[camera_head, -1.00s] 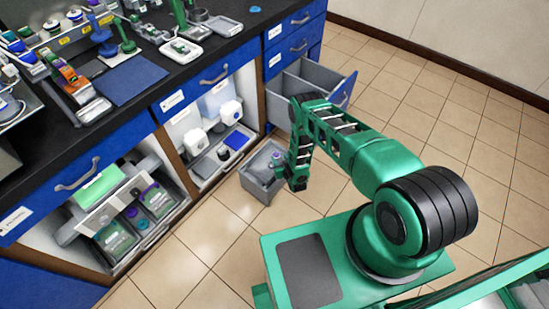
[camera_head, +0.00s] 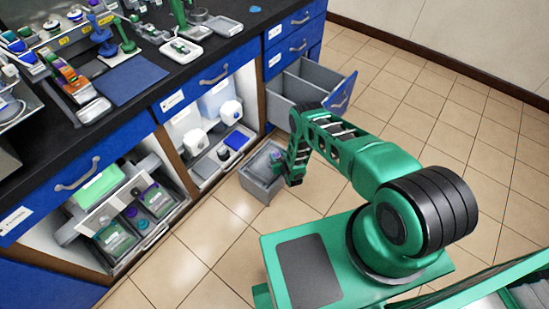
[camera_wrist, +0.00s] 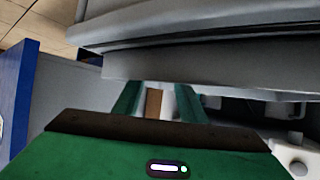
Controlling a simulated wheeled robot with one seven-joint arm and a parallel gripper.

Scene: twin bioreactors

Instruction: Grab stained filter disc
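I cannot pick out a stained filter disc for certain. The grey bin (camera_head: 262,181) stands on the floor before the cabinet, and its inside is only partly visible. A small purple patch (camera_head: 276,157) shows at the bin beside my wrist, too small to identify. My gripper (camera_wrist: 158,88) shows two green fingers apart in the wrist view, with a brown and white strip visible between them and nothing held. In the head view the end of my arm hangs low at the bin's right side, its fingertips hidden. A large grey curved body (camera_wrist: 220,35) is close above the fingers in the wrist view.
An open grey drawer (camera_head: 318,80) juts out behind my arm. The open cabinet holds white-lidded containers (camera_head: 230,112), a blue box (camera_head: 236,141) and grey trays with small round items (camera_head: 142,223). The black bench (camera_head: 195,68) is crowded. Tiled floor (camera_head: 440,140) is clear at right.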

